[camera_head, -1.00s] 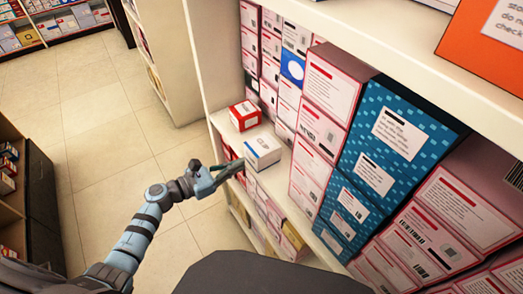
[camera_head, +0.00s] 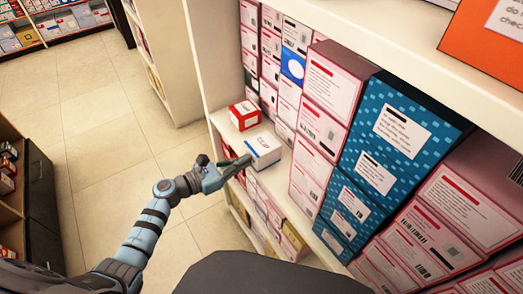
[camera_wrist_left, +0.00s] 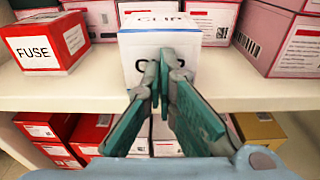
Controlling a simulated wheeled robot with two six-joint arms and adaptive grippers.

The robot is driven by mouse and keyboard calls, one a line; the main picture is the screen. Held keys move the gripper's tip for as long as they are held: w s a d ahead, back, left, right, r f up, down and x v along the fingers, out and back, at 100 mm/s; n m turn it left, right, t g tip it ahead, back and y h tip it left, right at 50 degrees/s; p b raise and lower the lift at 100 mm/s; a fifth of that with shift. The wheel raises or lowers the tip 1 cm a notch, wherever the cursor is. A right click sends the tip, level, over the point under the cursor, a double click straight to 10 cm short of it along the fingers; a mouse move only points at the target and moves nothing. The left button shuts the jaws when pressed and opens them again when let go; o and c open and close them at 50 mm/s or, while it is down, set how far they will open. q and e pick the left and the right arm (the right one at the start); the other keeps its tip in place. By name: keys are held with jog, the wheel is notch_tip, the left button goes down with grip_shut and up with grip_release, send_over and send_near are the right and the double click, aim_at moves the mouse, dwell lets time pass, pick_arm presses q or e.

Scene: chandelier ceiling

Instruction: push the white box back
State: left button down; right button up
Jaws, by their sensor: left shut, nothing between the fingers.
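The white box (camera_head: 262,149) sits near the front edge of the shelf, beside a red box, in the head view. It also shows in the left wrist view (camera_wrist_left: 141,52), straight ahead with its printed front face towards me. My left gripper (camera_head: 243,161) is at the front of the white box, with its fingers closed together and empty. In the left wrist view the green fingertips (camera_wrist_left: 163,62) overlap the lower middle of the box's front face. They look at or very near that face; contact is hard to tell. My right gripper is not in view.
A red box labelled FUSE (camera_wrist_left: 42,42) stands left of the white box, also in the head view (camera_head: 244,114). Stacked pink-and-white boxes (camera_head: 318,125) stand to the right. More boxes line the back and the shelf below. Bare shelf board (camera_wrist_left: 260,92) shows at the front.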

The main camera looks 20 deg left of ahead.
aim_at(250, 150)
pick_arm(q)
jog(key=shift+r+b+x, duration=0.2)
jog(key=shift+b+x, duration=0.3)
jog(key=shift+x, duration=1.45)
jog(key=r+p, duration=0.2)
jog(key=s+a+r, duration=0.1)
jog(key=shift+r+p, duration=0.1)
jog(key=shift+p, duration=0.3)
jog(key=f+b+v, duration=0.1)
jog(key=b+v, duration=0.1)
jog(key=v, duration=1.3)
jog(key=shift+f+b, duration=0.4)
